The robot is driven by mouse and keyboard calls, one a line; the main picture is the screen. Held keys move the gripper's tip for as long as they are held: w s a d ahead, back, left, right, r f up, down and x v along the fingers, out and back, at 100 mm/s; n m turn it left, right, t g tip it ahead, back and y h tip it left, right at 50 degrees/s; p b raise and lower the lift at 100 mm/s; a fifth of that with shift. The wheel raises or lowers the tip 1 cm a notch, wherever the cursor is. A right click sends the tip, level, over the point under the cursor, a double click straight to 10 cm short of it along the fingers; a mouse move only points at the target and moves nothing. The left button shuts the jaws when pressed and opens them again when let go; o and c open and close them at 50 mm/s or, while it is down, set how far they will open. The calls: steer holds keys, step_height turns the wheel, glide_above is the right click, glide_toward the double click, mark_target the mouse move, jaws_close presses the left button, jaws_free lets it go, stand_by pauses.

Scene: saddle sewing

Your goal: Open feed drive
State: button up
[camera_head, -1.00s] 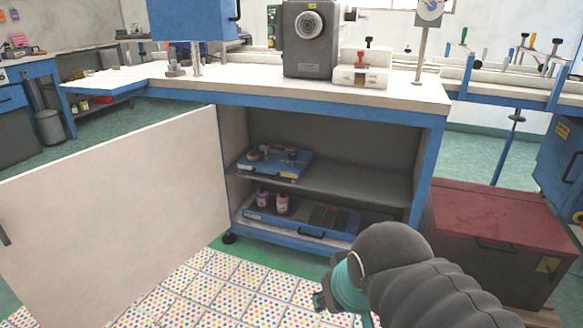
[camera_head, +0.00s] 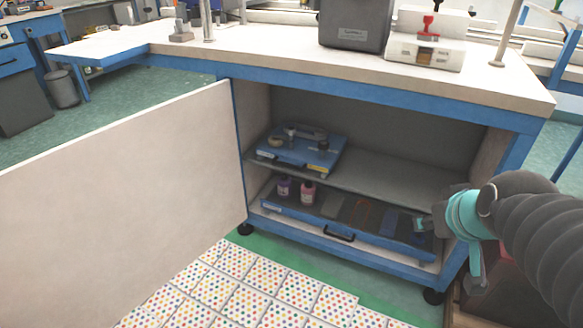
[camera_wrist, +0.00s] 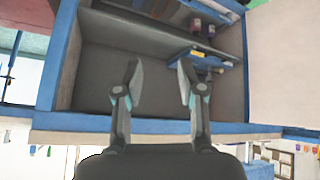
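Nothing in view is clearly marked as the feed drive. A blue cabinet (camera_head: 390,107) stands under the worktop with its pale door (camera_head: 120,190) swung wide open to the left. Inside, a blue-based device (camera_head: 300,150) sits on the upper shelf. Below is a blue tray or drawer (camera_head: 300,228) with a dark handle (camera_head: 339,234). My gripper (camera_head: 425,227) is in front of the lower right of the opening. In the wrist view my gripper (camera_wrist: 160,80) is open and empty, facing the cabinet interior, which appears upside down; the device (camera_wrist: 200,58) shows beyond the right finger.
Two small bottles (camera_head: 296,190) stand at the left of the lower level. A dark grey machine (camera_head: 355,25) and a white unit with a red knob (camera_head: 426,48) stand on the worktop (camera_head: 270,52). A dotted mat (camera_head: 240,290) covers the floor in front.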

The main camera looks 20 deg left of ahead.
steer(key=w+a+f+n+t+y, duration=0.1)
steer(key=w+a+f+n+t, duration=0.2)
steer(key=w+a, duration=0.75)
steer(key=w+a+f+n+y, duration=0.2)
steer(key=w+a+f+n, duration=0.25)
steer(key=w+a, duration=0.55)
steer(key=n+t+b, duration=0.1)
steer(key=n+t, duration=0.4)
steer(key=n, duration=0.4)
glide_toward(287, 167)
steer(key=x, duration=0.9)
steer(key=shift+w+a+f, duration=0.1)
steer(key=shift+w+a, duration=0.05)
steer(key=shift+w, duration=0.05)
jaws_close()
